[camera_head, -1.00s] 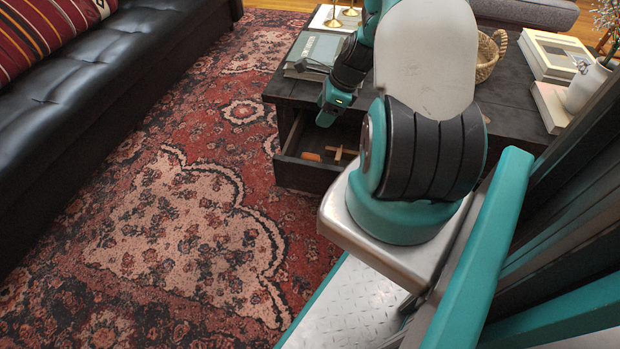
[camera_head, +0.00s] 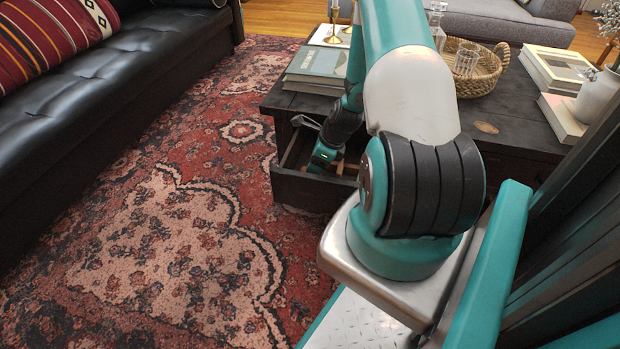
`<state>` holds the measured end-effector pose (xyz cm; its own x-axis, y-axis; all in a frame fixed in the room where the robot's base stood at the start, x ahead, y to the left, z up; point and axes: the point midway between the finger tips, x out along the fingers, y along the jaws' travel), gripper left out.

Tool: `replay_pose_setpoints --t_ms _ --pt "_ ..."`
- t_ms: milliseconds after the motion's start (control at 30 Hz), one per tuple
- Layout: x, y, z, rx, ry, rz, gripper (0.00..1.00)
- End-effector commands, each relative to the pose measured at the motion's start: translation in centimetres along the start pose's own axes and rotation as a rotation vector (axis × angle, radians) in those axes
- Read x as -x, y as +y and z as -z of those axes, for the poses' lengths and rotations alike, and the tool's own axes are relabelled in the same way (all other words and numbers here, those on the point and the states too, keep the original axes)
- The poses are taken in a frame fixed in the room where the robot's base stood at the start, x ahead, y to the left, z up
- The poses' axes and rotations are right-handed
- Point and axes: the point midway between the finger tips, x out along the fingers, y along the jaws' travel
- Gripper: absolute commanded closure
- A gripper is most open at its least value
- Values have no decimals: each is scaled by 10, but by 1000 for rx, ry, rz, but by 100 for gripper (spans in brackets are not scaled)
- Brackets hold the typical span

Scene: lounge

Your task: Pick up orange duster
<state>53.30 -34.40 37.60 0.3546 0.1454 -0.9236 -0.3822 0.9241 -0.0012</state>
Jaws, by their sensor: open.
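The open drawer (camera_head: 298,190) of the dark coffee table juts out toward the rug. My gripper (camera_head: 322,160) is down at the drawer's opening, pointing into it. Its jaws are open, though the fingertips are hard to make out. The orange duster is not visible now; my gripper and arm cover the part of the drawer where an orange item lay. A bit of a wooden item (camera_head: 339,169) shows just right of the gripper. I cannot tell whether the gripper touches anything in the drawer.
The coffee table (camera_head: 510,115) carries books (camera_head: 318,66), a wicker basket (camera_head: 484,78) with glassware, more books (camera_head: 560,70) and a white vase (camera_head: 597,92). A black sofa (camera_head: 130,70) stands left. The patterned rug (camera_head: 180,220) between is clear.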

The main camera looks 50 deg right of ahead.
Motion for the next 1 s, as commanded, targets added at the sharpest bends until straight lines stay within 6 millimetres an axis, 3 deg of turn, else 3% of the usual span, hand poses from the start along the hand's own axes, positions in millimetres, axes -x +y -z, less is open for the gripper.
replay_pose_setpoints --t_ms 300,533,700,1000 --pt "-48 -2 -1 0 1 -2 38" --pt "-48 -2 -2 0 0 -1 38" --pt "-47 -2 -2 0 1 -1 75" --pt "-46 -2 -2 0 0 -1 75"
